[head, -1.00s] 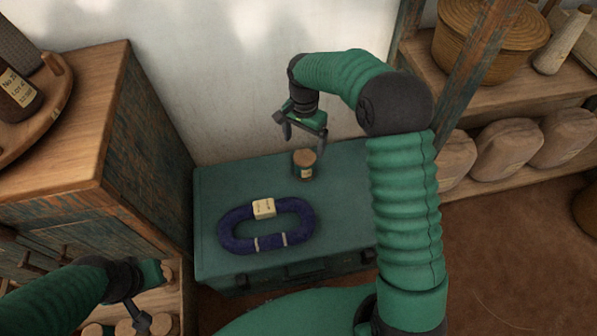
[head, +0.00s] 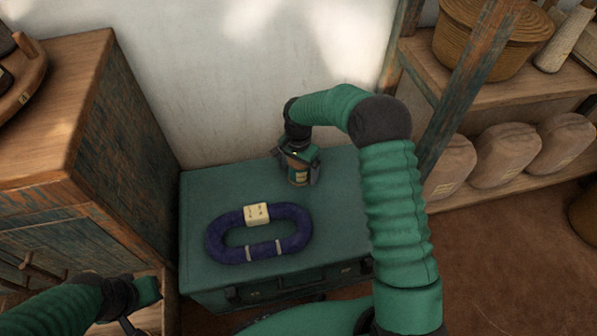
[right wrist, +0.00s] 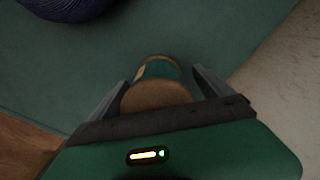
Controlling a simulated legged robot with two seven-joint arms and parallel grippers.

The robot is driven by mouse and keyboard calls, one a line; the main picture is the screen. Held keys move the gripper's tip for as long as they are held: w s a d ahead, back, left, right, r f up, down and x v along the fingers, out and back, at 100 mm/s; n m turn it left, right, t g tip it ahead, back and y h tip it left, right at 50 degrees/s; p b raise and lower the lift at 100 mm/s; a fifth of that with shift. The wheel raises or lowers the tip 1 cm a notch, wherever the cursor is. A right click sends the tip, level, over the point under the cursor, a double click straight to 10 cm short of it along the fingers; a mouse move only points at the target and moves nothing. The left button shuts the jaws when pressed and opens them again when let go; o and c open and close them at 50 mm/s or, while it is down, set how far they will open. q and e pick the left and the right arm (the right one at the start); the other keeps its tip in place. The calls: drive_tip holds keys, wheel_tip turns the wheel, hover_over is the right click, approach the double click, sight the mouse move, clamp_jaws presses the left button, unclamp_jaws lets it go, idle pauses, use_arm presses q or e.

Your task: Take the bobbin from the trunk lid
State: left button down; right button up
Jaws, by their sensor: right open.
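The bobbin (head: 298,178), with a wooden end and a green band with a pale label, stands on the green trunk lid (head: 212,190) towards its back. It also shows in the right wrist view (right wrist: 157,95). My right gripper (head: 299,176) is open, lowered over the bobbin, with one finger on either side of it. In the right wrist view a gap shows at the finger on the right; contact on the other side cannot be told. My left gripper (head: 135,318) is at the lower left, by the cabinet, partly cut off by the frame edge.
A dark blue yarn hank (head: 222,245) with a cream label lies on the lid in front of the bobbin. A wooden cabinet (head: 70,110) stands left of the trunk. Shelves with a basket (head: 490,35) and several wrapped bundles (head: 507,155) stand at the right. A white wall is behind.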

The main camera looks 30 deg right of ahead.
drive_tip(key=shift+d, duration=0.2)
drive_tip(key=c, duration=0.7)
drive_tip(key=shift+r, duration=0.15)
drive_tip(key=c, duration=0.9)
